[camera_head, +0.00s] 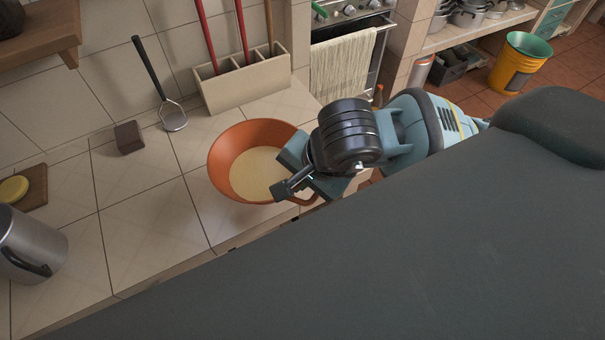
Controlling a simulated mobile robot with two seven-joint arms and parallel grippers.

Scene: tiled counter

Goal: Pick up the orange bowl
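The orange bowl (226,152) stands upright on the tiled counter, with a pale cream content or inner base in it. An orange handle-like part shows at its lower right, partly behind my gripper. My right gripper (291,190) comes in from the right and is at the bowl's right rim. One dark fingertip shows over the inside of the bowl. The other finger is mostly hidden by the gripper body, so I cannot tell whether it is closed on the rim. My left gripper is not in view.
A beige holder (243,83) with red and brown handles stands behind the bowl. A metal pot (30,245) and a board (34,187) are far left. The counter (150,220) left of the bowl is clear.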

